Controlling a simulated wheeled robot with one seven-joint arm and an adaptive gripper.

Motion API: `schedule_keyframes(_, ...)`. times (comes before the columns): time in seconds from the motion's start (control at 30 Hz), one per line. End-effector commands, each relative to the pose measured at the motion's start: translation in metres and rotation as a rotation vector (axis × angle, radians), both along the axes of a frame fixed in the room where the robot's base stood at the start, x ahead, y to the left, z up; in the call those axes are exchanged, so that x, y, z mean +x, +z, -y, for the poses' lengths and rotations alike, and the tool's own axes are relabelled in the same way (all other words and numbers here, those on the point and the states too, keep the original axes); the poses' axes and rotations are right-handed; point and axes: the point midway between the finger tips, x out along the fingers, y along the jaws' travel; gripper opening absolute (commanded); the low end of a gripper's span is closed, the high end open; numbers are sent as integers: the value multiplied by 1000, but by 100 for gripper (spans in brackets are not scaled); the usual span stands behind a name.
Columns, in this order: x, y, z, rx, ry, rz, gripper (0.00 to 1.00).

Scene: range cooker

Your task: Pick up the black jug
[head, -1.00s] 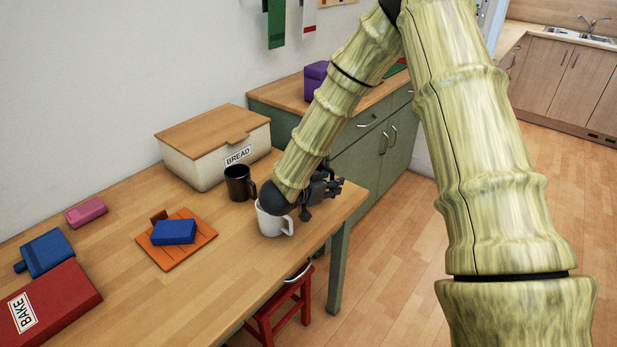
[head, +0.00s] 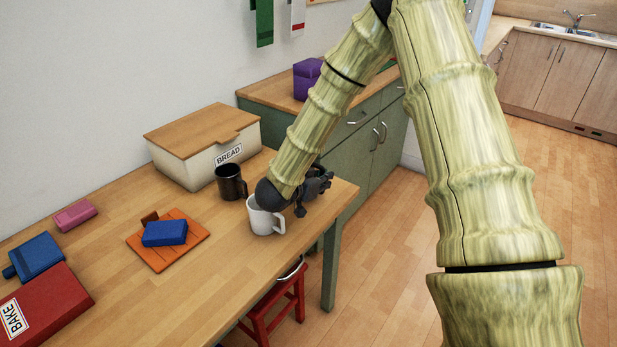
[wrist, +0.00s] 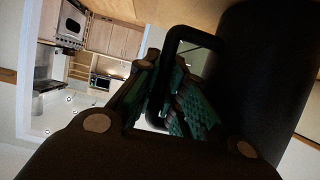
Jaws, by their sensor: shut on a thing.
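The black jug (wrist: 262,75) fills the right of the wrist view, close up, with its dark squared handle (wrist: 178,45) running between the teal finger pads. My gripper (wrist: 172,100) is shut on this handle. In the head view my gripper (head: 318,183) is low over the right end of the table, pointing right. The held jug does not show clearly there; my forearm seems to hide it. Whether the jug touches the table cannot be told.
A black mug (head: 231,182) stands left of my wrist, and a white mug (head: 262,222) is just below it. The bread bin (head: 195,165) is behind. An orange board (head: 185,258) with a blue box lies left. A red stool (head: 268,318) stands below the front edge.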

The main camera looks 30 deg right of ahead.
Motion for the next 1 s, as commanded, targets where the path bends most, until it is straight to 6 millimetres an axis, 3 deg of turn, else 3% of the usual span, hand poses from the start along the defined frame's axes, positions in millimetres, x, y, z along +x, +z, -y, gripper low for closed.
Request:
schedule_keyframes(0.27, 1, 13, 0, 0, 0, 2, 0)
schedule_keyframes(0.5, -1, 39, -1, 0, 1, 4, 0)
schedule_keyframes(1.0, -105, 46, -34, -2, 3, 0, 0)
